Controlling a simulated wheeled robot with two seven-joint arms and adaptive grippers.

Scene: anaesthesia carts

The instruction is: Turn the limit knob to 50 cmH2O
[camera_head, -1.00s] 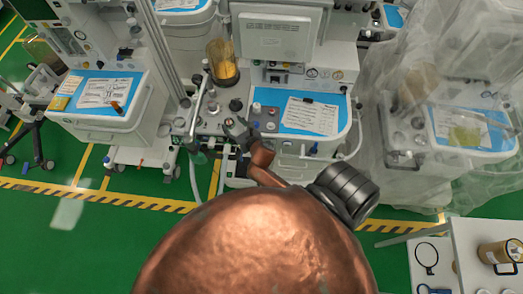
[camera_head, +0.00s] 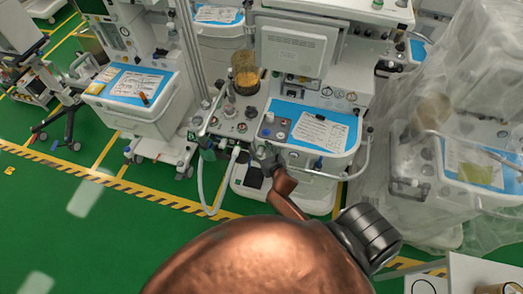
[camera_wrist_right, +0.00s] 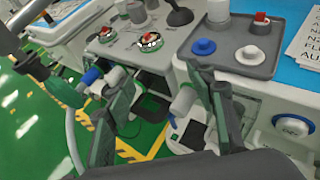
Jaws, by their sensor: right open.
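The anaesthesia cart (camera_head: 310,170) stands at the centre, with a grey control panel left of its blue top. In the right wrist view two round dials with red centres and marked rings, one dial (camera_wrist_right: 106,36) left and one dial (camera_wrist_right: 150,42) right, sit on this panel. I cannot tell which is the limit knob, nor read the scales. My right gripper (camera_head: 264,157) is at the panel's front edge; in its wrist view the open, empty fingers (camera_wrist_right: 160,78) are in front of and below the dials, apart from them. My left gripper is not in view.
A pale hose (camera_head: 203,185) hangs at the left. A grey tray (camera_wrist_right: 232,48) with knobs stands right. A plastic-draped cart (camera_head: 450,130) is at the right; green floor lies open at left.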

